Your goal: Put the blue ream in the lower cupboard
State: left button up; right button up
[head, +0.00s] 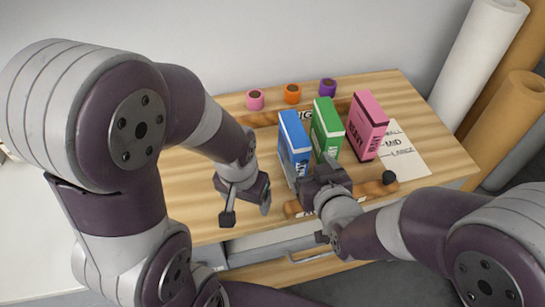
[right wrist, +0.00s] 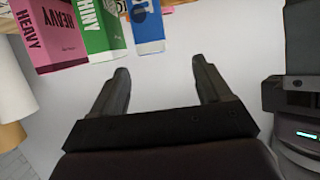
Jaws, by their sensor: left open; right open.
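The blue ream (head: 294,146) stands upright on the wooden table, left of the green ream (head: 326,130) and the pink ream (head: 367,127). My right gripper (head: 314,172) is open and empty, close in front of the blue and green reams; it partly hides their lower parts. In the right wrist view the blue ream (right wrist: 148,30) lies beyond the open fingers (right wrist: 162,82), with nothing between them. My left gripper (head: 244,205) is open and empty over the table's left front part. The lower cupboard cannot be made out clearly; a grey front with a bar handle (head: 310,257) shows below the table edge.
Pink (head: 255,99), orange (head: 292,93) and purple (head: 328,87) rolls stand along the back. A wooden bar with a black knob (head: 389,177) lies at the front. A lettered paper sheet (head: 408,158) lies at right. Tall white and brown rolls (head: 478,58) stand beyond the table's right end.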

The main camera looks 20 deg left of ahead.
aim_at(297, 134)
jog(key=shift+t, duration=0.3)
jog(key=x, duration=0.8)
jog(key=w+r+p+x, duration=0.1)
jog(key=x, duration=0.3)
jog(key=shift+d, duration=0.3)
jog(key=shift+w+a, duration=0.15)
jog(key=shift+a, duration=0.05)
